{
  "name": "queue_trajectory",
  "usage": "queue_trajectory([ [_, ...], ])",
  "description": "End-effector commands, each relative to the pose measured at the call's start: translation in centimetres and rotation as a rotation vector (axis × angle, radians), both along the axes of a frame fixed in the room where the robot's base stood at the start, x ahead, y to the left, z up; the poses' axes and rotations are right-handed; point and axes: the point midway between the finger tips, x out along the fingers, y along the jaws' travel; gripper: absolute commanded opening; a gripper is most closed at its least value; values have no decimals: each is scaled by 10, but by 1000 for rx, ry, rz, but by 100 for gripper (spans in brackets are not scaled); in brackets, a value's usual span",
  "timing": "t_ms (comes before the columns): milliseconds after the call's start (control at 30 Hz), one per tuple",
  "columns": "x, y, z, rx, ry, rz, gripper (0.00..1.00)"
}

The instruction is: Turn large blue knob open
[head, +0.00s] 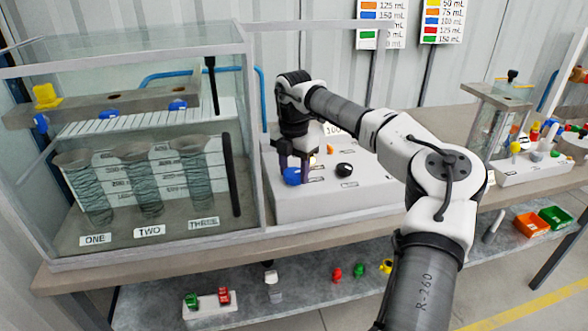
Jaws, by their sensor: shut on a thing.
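The large blue knob (292,177) sits on the front left part of a light grey control box (318,205). My gripper (294,166) points straight down over it, with its fingers around the knob. It is shut on the blue knob. The arm and fingers hide part of the knob's top, so its turn angle cannot be told. A black knob (344,170) stands to the right of my gripper on the same box, apart from it.
A glass tank (250,150) with ribbed tubes labelled ONE, TWO and THREE stands close left of my gripper. Red and green parts lie on the lower shelf (315,290). Orange (531,223) and green (557,217) bins sit at the right.

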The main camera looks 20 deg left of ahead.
Motion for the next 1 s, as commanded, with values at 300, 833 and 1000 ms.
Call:
queue_trajectory([
  [300, 0, 0, 1, 1, 0, -2, 70],
  [833, 1, 1, 39, 3, -5, -2, 70],
  [1000, 0, 1, 80, 2, -5, -2, 70],
])
